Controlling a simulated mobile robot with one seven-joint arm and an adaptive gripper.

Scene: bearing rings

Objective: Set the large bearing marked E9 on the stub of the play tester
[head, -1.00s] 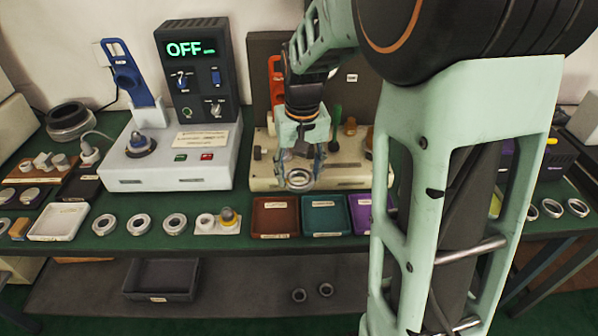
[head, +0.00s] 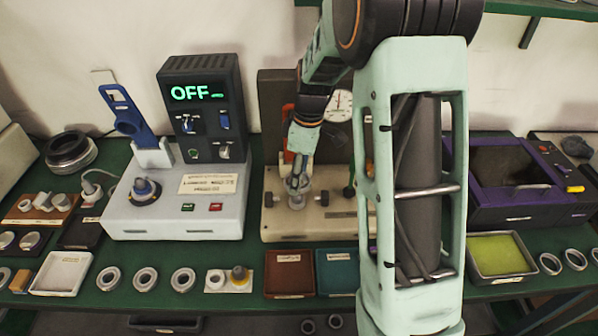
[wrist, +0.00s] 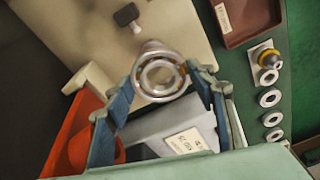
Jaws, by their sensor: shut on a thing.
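The beige play tester (head: 340,226) stands on the green bench with a dial gauge (head: 342,104) at its back. My gripper (head: 297,184) is over the left part of its base. The gripper's blue fingers (wrist: 160,88) are shut on a silver bearing ring (wrist: 160,90), one finger on each side. Its bore faces the wrist camera. A silver round part (wrist: 152,46) shows just behind the ring's far edge. I cannot tell whether the ring touches the stub or is around it. No E9 mark is readable on the ring.
A grey machine (head: 175,215) reading OFF stands left of the tester. A brown tray (head: 289,276) and a teal tray (head: 336,284) lie in front. Several loose rings (head: 145,279) lie along the front edge. A red part (wrist: 75,140) is near the left finger. A purple-edged machine stands right.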

